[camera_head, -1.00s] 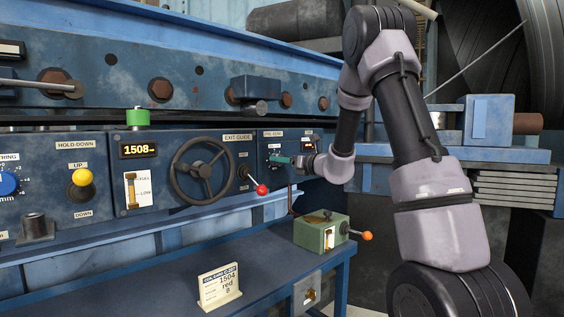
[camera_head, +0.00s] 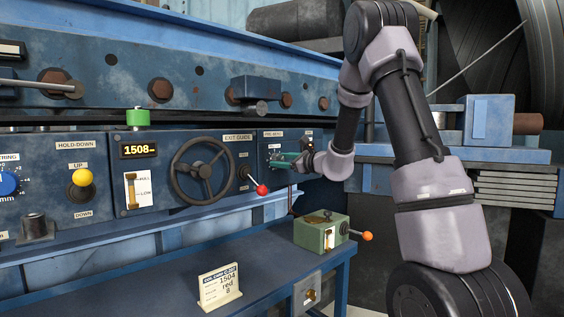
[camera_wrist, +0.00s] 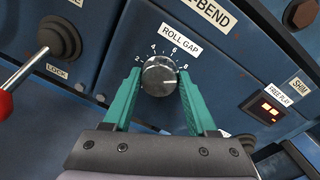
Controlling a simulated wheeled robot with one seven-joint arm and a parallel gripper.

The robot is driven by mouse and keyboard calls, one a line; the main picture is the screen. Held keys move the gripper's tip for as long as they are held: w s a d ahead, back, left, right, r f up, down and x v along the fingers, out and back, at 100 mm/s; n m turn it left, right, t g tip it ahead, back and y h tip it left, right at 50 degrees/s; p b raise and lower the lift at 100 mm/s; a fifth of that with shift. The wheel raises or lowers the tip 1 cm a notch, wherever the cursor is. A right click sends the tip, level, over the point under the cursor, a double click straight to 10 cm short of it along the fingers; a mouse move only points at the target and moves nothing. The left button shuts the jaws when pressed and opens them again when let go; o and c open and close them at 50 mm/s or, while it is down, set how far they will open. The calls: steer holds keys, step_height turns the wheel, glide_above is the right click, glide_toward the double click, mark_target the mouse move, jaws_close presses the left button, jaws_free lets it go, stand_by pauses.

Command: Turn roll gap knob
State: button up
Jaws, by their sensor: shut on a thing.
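The roll gap knob (camera_wrist: 159,76) is a round silver knob under the "ROLL GAP" label (camera_wrist: 180,38), on a dial marked 2 to 8, in the wrist view. My gripper (camera_wrist: 160,80) has teal fingers, one on each side of the knob, and is shut on it. In the head view my gripper (camera_head: 284,160) is at the pre-bend panel (camera_head: 272,144), where its fingers largely hide the knob. The fingers also cover part of the dial's lower edge. The knob's pointer is too small to tell.
A red-ended lever (camera_head: 262,190) and a black handwheel (camera_head: 202,171) are left of my gripper. A green box (camera_head: 321,232) with an orange-tipped handle and a white card (camera_head: 220,288) stand on the blue bench below.

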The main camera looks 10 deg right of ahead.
steer(key=shift+n, duration=0.6)
steer(key=o, duration=1.4)
steer(key=shift+c, duration=0.2)
steer(key=v, duration=1)
steer(key=shift+s+d, duration=0.25)
steer(key=shift+s, duration=0.1)
